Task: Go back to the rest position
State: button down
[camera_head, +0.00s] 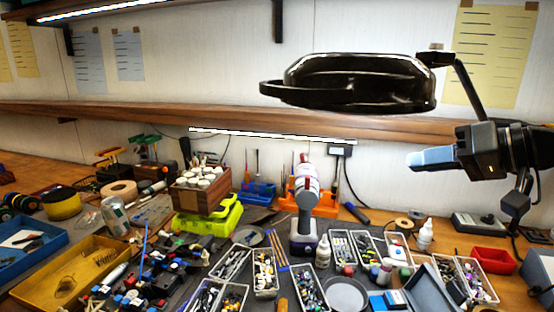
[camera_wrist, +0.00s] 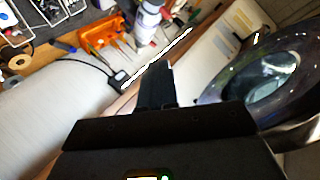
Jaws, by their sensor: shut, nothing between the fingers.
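My gripper (camera_head: 415,160) is at the right of the head view, raised above the workbench and pointing left. Its light-blue fingers are together with nothing between them. In the wrist view its dark fingers (camera_wrist: 157,68) also show closed and empty. It touches nothing that I can see. The black magnifier lamp (camera_head: 360,82) hangs just above and left of it, and the lamp's ring (camera_wrist: 268,72) is close on the right in the wrist view.
The workbench below is crowded with small-parts trays (camera_head: 265,292), a wooden box of white-capped jars (camera_head: 202,203), a white-and-grey tool (camera_head: 304,215), a yellow tray (camera_head: 30,289) and a red bin (camera_head: 493,261). A wooden shelf (camera_head: 150,112) runs along the wall behind. The air left of the fingers is open.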

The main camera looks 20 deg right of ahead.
jog(key=w+a+f+m+t, duration=0.2)
jog(key=a+f+m+t, duration=0.3)
jog(key=a, duration=0.5)
jog(key=s+a+f+m+t+h, duration=0.25)
jog(key=s+f+h, duration=0.2)
jog(key=f, duration=0.45)
jog(key=s+a+f+g+h, duration=0.1)
jog(key=s+f, duration=0.2)
jog(key=s, duration=0.2)
jog(key=s+a+f+g+h, duration=0.1)
jog(key=s+f, duration=0.3)
jog(key=s, duration=0.2)
jog(key=s+a+f+g+h, duration=0.1)
jog(key=s+a+f, duration=0.1)
jog(key=s, duration=0.4)
jog(key=shift+f+n+h, duration=0.25)
jog(key=shift+f+n, duration=0.1)
jog(key=shift+f, duration=0.45)
jog(key=s+d+n+g, duration=0.1)
jog(key=s+n, duration=0.7)
jog(key=s, duration=1.2)
jog(key=shift+d+r+n+y, duration=0.3)
jog(key=shift+d+r+y, duration=0.1)
jog(key=shift+d, duration=0.05)
jog(key=c, duration=1.8)
grip_release()
